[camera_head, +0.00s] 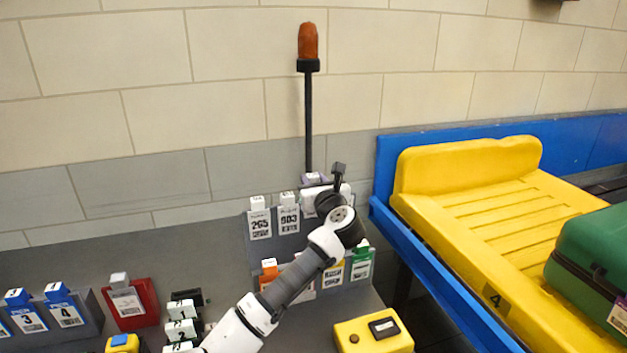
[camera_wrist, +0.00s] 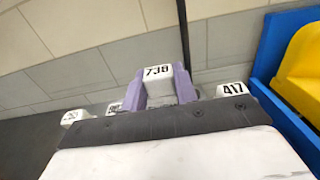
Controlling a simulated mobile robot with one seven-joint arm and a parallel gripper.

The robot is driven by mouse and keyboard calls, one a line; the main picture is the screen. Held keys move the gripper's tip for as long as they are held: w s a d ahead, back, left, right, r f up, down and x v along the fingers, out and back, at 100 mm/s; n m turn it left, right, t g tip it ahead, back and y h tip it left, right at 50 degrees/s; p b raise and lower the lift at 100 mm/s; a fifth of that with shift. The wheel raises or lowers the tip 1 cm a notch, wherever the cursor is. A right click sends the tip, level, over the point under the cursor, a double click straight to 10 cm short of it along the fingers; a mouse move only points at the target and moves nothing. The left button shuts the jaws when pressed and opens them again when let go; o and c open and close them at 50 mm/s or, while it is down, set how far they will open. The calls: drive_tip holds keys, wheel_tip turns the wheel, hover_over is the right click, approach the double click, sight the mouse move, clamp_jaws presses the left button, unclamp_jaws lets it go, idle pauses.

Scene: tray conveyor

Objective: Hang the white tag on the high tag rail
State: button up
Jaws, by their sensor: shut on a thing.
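The white tag (camera_wrist: 158,88), numbered 738, is between the purple fingers of my gripper (camera_wrist: 160,84) in the wrist view. My gripper (camera_head: 314,181), seen in the head view at the upper row of tags, is shut on it. The high tag rail (camera_head: 274,225) is a grey board, largely hidden behind my arm. White tags 265 (camera_head: 259,217) and 903 (camera_head: 288,213) hang on it, left of my gripper. Tag 417 (camera_wrist: 233,89) is close on the right in the wrist view. The held tag's lower part is hidden; I cannot tell whether it touches the rail.
A lower rail holds orange (camera_head: 268,269) and green (camera_head: 361,257) tags, among others. A lamp post (camera_head: 308,120) stands behind. Right is a blue-edged conveyor with a yellow tray (camera_head: 468,171) and green case (camera_head: 593,255). A yellow box (camera_head: 362,343) stands in front.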

drive_tip(key=shift+f+b, duration=0.9)
drive_tip(key=shift+f, duration=1)
drive_tip(key=o, duration=1.1)
drive_tip(key=shift+c, duration=0.2)
drive_tip(key=shift+s, duration=0.15)
